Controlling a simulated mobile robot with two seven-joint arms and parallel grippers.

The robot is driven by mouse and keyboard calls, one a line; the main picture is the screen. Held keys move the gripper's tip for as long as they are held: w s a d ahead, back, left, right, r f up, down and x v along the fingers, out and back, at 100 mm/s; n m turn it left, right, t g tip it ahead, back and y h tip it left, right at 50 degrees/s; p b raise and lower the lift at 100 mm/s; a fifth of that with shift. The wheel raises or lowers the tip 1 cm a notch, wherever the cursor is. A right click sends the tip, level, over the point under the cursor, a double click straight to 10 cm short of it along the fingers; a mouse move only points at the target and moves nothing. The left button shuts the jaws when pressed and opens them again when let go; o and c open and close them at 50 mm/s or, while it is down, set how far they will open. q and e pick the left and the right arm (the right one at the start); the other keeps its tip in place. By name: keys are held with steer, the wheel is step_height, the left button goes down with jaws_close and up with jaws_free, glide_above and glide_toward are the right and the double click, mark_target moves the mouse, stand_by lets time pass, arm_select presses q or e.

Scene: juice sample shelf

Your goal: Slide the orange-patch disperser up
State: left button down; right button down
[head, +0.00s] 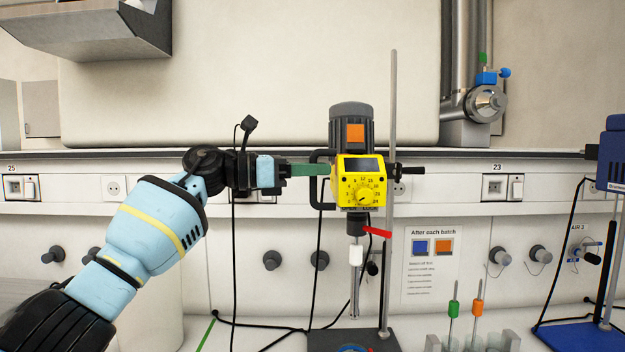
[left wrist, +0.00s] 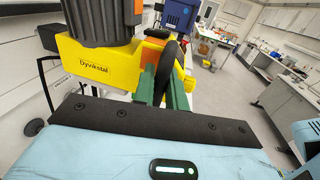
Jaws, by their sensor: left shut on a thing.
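The orange-patch disperser (head: 358,180) has a yellow body with a dial, a grey motor on top and an orange patch (head: 355,133). It is mounted beside a vertical metal rod (head: 390,210), above a dark base (head: 340,340). Its shaft hangs down toward the base. My left gripper (head: 318,169) is at the disperser's left side, with its green fingers shut on the black handle (head: 316,192). The left wrist view shows the green fingers (left wrist: 163,88) on both sides of the dark curved handle, next to the yellow body (left wrist: 100,68). My right gripper is not in view.
A blue device on a stand (head: 612,160) is at the far right. A sign (head: 431,262) hangs on the wall behind. Black cables hang below the gripper.

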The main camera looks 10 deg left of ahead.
arm_select(q)
steer(key=shift+s+a+r, duration=0.1)
steer(key=shift+r, duration=0.5)
steer(key=c, duration=1.8)
jaws_free()
steer(key=shift+o, duration=1.4)
steer(key=shift+f, duration=0.25)
steer(key=shift+f, duration=0.1)
steer(key=b+v, duration=0.1)
steer(key=v, duration=0.6)
steer(key=shift+a, duration=0.35)
